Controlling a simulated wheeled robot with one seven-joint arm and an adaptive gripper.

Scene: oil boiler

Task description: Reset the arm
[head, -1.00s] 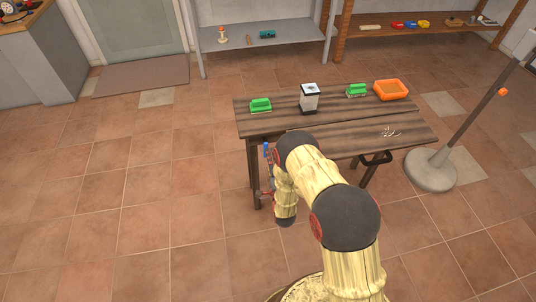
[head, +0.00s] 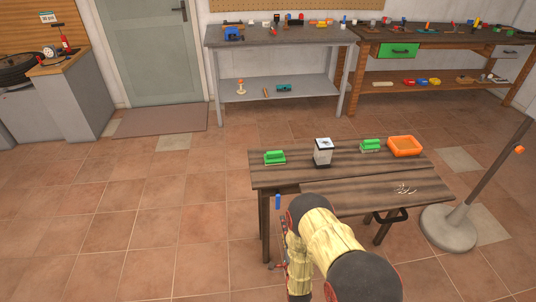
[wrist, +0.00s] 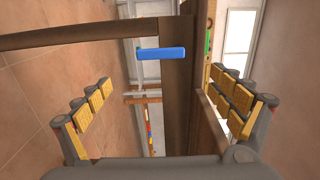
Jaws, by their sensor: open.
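My gripper (wrist: 165,88) is open in the wrist view, its two padded fingers spread wide with nothing held between them. A blue piece (wrist: 162,53) shows ahead, beside a dark wooden edge, and the fingers do not touch it. In the head view the same blue piece (head: 278,201) is at the front left of the wooden table (head: 330,188). My bent arm covers the front of that table in the picture, and my gripper is mostly hidden behind it.
On the table are two green objects (head: 275,157) (head: 371,145), a black-and-white container (head: 323,151), an orange tray (head: 404,146) and small white bits (head: 404,189). A pole on a round base (head: 448,228) stands at right.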

